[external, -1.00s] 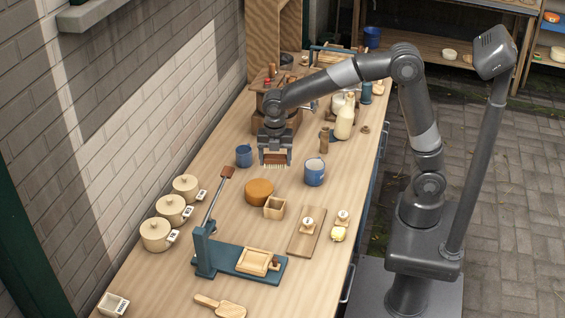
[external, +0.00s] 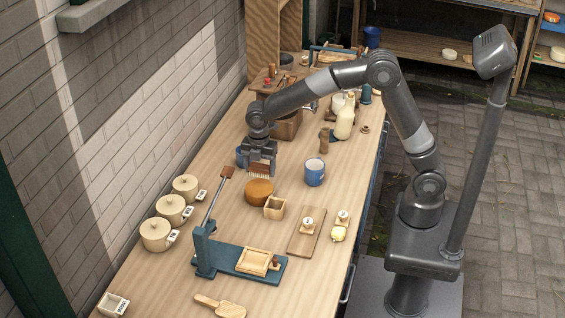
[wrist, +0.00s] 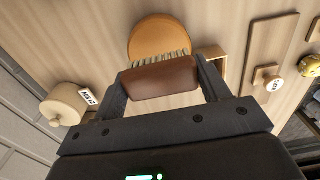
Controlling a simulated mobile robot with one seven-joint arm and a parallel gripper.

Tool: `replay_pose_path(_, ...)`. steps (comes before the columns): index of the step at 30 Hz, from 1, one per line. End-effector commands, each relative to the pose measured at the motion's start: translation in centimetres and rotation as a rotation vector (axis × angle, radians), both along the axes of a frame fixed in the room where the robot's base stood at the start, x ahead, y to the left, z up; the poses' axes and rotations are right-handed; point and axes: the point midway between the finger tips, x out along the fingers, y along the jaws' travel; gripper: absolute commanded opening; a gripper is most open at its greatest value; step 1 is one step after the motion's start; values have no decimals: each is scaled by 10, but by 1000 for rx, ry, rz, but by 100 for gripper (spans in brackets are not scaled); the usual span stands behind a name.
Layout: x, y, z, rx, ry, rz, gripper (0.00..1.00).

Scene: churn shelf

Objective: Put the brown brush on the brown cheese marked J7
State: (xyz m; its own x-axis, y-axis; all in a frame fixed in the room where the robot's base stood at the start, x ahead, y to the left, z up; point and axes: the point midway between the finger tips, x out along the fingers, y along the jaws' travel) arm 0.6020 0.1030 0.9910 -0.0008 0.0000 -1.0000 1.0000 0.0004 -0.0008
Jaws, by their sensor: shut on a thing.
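My gripper (external: 259,165) is shut on the brown brush (external: 260,168), which has pale bristles pointing down. In the wrist view the brush (wrist: 163,80) sits between the two fingers of my gripper (wrist: 163,88). The round brown cheese (external: 259,192) stands on the table just in front of and below the brush. In the wrist view the cheese (wrist: 158,36) is just beyond the bristles and partly hidden by them. The brush looks raised above the table; whether its bristles touch the cheese I cannot tell. No J7 mark is readable on the cheese.
A small wooden box (external: 274,208) is close in front. A blue lever press (external: 205,250) and lidded cream pots (external: 156,235) stand nearer the front left.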

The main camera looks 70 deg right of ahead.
Motion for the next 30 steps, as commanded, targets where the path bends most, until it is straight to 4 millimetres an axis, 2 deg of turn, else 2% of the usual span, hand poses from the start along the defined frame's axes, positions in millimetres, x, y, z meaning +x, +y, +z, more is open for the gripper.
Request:
replay_pose_path(5, 3, 8, -8, -1, 1, 0, 46)
replay_pose_path(13, 3, 9, -43, -1, 1, 1, 46)
replay_pose_path(24, 3, 8, -48, 0, 0, 0, 46)
replay_pose_path(25, 3, 8, -49, 0, 0, 1, 69)
replay_pose_path(30, 3, 8, -48, 0, 0, 0, 83)
